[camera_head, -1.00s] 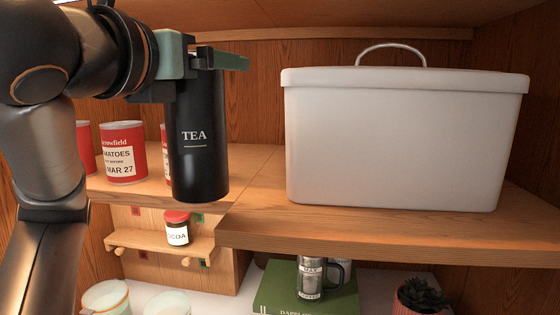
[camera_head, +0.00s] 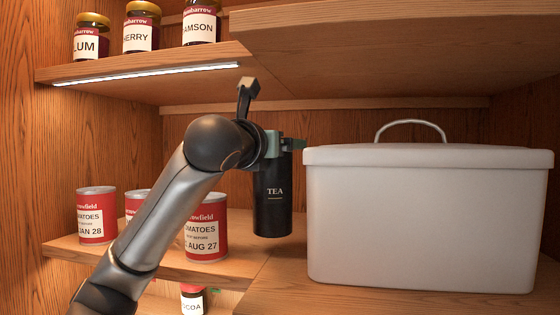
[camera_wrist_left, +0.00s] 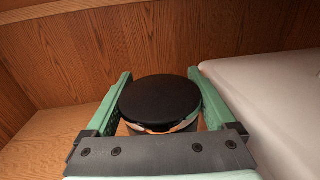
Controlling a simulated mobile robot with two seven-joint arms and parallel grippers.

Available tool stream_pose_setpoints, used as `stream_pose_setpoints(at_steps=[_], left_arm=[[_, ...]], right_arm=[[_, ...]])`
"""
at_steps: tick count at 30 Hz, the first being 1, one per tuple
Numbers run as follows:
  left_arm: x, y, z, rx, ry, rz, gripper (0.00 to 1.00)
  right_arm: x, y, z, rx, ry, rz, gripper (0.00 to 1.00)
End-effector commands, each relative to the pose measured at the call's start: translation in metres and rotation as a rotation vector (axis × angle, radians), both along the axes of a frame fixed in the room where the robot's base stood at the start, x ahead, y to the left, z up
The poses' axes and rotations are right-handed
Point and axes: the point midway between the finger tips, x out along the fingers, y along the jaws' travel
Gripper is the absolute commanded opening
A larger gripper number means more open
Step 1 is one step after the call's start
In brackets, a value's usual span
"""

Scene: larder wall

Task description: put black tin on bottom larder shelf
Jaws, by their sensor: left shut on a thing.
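The black tin (camera_head: 272,205), lettered TEA, is upright in my left gripper (camera_head: 285,144). The gripper is shut around its top. In the head view the tin is in front of the shelf (camera_head: 240,272), between the red tomato cans and the white bin; whether its base touches the shelf I cannot tell. The left wrist view shows the tin's round black lid (camera_wrist_left: 160,102) between the two green fingers (camera_wrist_left: 160,95). My right gripper is not in view.
A large white lidded bin (camera_head: 425,220) stands close on the right. Red tomato cans (camera_head: 206,228) stand on the left. Several jam jars (camera_head: 141,30) stand on a higher shelf (camera_head: 150,75). A cocoa jar (camera_head: 192,299) is below.

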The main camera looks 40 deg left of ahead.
Motion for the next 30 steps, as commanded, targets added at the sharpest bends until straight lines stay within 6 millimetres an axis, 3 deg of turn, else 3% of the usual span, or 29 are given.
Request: stream_pose_setpoints(at_steps=[5,12,23,24,27,30], left_arm=[[0.011,0.005,0.001,0.0,-0.002,0.0,0.0],[0.01,0.005,-0.034,0.002,-0.002,0.002,0.0],[0.01,0.005,-0.037,0.001,-0.004,0.001,0.0],[0.011,0.005,-0.038,0.0,0.0,0.001,0.92],[0.011,0.005,-0.038,0.0,0.0,0.001,1.0],[0.011,0.005,-0.038,0.0,0.0,0.001,1.0]], right_arm=[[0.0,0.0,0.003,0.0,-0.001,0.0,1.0],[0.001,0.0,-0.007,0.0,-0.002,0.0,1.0],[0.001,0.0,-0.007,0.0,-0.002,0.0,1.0],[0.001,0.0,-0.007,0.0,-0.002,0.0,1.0],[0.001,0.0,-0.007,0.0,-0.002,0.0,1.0],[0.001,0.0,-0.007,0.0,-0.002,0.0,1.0]])
